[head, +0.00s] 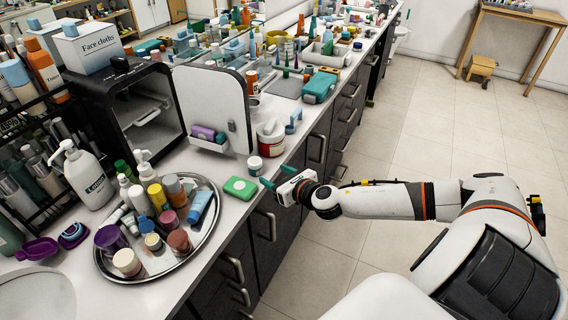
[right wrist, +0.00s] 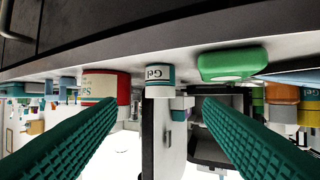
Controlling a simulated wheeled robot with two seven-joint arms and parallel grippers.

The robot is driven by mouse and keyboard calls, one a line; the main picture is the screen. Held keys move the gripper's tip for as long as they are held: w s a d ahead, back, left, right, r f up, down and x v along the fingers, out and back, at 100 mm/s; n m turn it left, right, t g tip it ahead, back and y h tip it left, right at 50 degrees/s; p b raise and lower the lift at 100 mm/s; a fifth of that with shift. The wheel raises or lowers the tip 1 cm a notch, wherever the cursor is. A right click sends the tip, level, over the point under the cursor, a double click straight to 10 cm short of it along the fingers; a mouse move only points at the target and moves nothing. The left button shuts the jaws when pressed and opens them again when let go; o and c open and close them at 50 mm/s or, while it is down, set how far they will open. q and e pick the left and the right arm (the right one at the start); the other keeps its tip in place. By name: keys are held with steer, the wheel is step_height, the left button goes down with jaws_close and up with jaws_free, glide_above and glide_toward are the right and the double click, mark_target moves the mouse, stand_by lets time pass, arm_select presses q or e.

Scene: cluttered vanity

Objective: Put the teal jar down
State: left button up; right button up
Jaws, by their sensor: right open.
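The teal jar (head: 255,166) is a small white jar with teal colouring and stands on the counter near its front edge. The right wrist view also shows the open gripper (right wrist: 158,104), with a gap between the fingertips and the jar. My left gripper is not in view.
A green soap-like box (head: 240,188) lies just left of the jar, and a red and white tub (head: 270,138) stands behind it. A round metal tray (head: 109,268) full of bottles is at the left. A grey-white panel (head: 205,95) stands behind the jar.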

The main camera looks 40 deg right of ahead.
steer(key=shift+v, duration=1.75)
steer(key=s+d+f+m+g+h, duration=0.1)
steer(key=s+d+f+m+g, duration=0.15)
steer(key=f+m, duration=0.65)
steer(key=s+d+f+m+g+h, duration=0.2)
steer(key=d+f+m, duration=0.15)
steer(key=f, duration=0.95)
steer(key=s+a+f+m+g, duration=0.35)
steer(key=s+f+m, duration=0.55)
steer(key=s+f, duration=0.3)
steer(key=s+a+f+m+g+y, duration=0.1)
steer(key=s+a+f+m, duration=0.3)
steer(key=s, duration=0.4)
steer(key=s+a+f+m+g+y, duration=0.1)
steer(key=s+a+f+m+g, duration=0.1)
steer(key=s+a+f+m, duration=0.2)
steer(key=s+a+f+m+g+y, duration=0.1)
steer(key=s+a+f+m, duration=0.3)
steer(key=s, duration=0.9)
steer(key=a+f+g, duration=0.1)
steer(key=a+f, duration=0.2)
steer(key=a, duration=0.2)
steer(key=shift+a+f+g, duration=0.2)
steer(key=shift+g, duration=0.1)
steer(key=shift+w, duration=0.1)
